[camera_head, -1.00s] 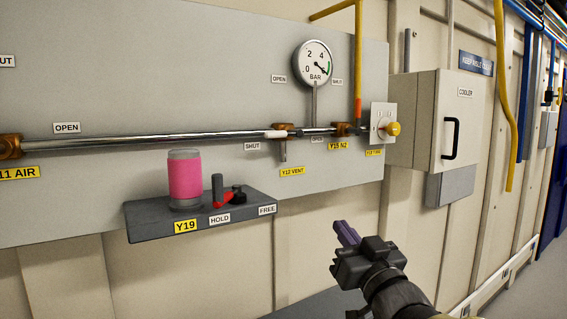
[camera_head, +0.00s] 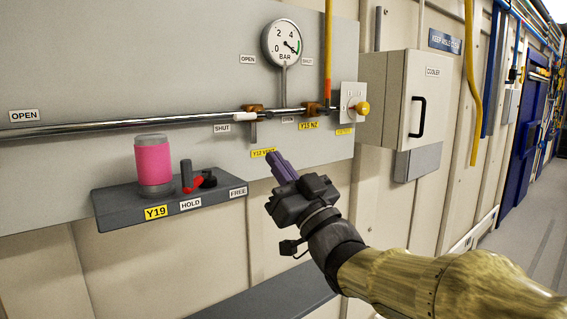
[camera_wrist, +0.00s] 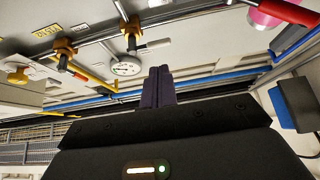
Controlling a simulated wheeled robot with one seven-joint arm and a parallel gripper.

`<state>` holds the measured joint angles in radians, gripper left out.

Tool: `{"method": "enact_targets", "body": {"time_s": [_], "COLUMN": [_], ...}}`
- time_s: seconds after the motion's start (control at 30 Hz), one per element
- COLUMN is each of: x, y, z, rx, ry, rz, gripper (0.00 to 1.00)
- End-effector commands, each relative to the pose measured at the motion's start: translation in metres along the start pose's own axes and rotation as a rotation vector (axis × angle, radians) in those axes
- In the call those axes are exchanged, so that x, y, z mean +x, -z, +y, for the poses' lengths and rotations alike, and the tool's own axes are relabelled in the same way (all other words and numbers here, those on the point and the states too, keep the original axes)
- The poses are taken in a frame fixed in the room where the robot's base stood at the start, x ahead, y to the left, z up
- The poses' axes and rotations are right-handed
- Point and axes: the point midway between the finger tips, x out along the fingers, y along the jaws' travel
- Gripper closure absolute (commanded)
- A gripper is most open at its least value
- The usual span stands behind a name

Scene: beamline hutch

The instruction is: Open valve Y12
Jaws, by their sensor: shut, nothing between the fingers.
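The yellow Y12 VENT label (camera_head: 262,152) is on the grey wall panel, partly covered by my gripper. Above it, a brass valve (camera_head: 253,108) sits on the chrome pipe. Its white-ended lever (camera_head: 244,117) lies along the pipe, pointing left toward a SHUT label (camera_head: 222,128). A small label right of the valve is hard to read. In the wrist view, a brass valve (camera_wrist: 131,28) with a pale lever (camera_wrist: 154,45) shows upper left of my fingers. My gripper (camera_head: 283,167) is shut and empty, below and right of the valve, apart from it. It also shows in the wrist view (camera_wrist: 158,84).
The Y19 shelf (camera_head: 115,206) juts out at left with a pink cylinder (camera_head: 154,165) and red lever (camera_head: 192,184). A pressure gauge (camera_head: 285,42) stands above the pipe. Right are the Y15 N2 valve (camera_head: 312,108), a yellow knob (camera_head: 361,108) and the cooler cabinet (camera_head: 429,100).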

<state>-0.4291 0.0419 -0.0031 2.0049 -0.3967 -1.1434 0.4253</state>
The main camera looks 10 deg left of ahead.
Motion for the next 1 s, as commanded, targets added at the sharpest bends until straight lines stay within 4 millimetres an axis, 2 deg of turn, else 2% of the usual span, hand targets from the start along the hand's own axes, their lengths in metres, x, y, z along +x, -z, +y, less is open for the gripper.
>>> {"method": "enact_targets", "body": {"time_s": [0.03,0.1,0.5,0.7,1.0], "x": [0.012,0.024,0.08,0.095,0.098], "y": [0.004,0.004,0.003,0.001,0.0], "z": [-0.001,-0.001,-0.001,-0.001,-0.001], "rx": [0.003,0.003,0.002,0.001,0.001], "ry": [0.001,0.003,0.002,0.0,0.0], "rz": [-0.001,-0.001,-0.002,-0.001,0.0], "gripper": [1.0,1.0,1.0,1.0,1.0]}}
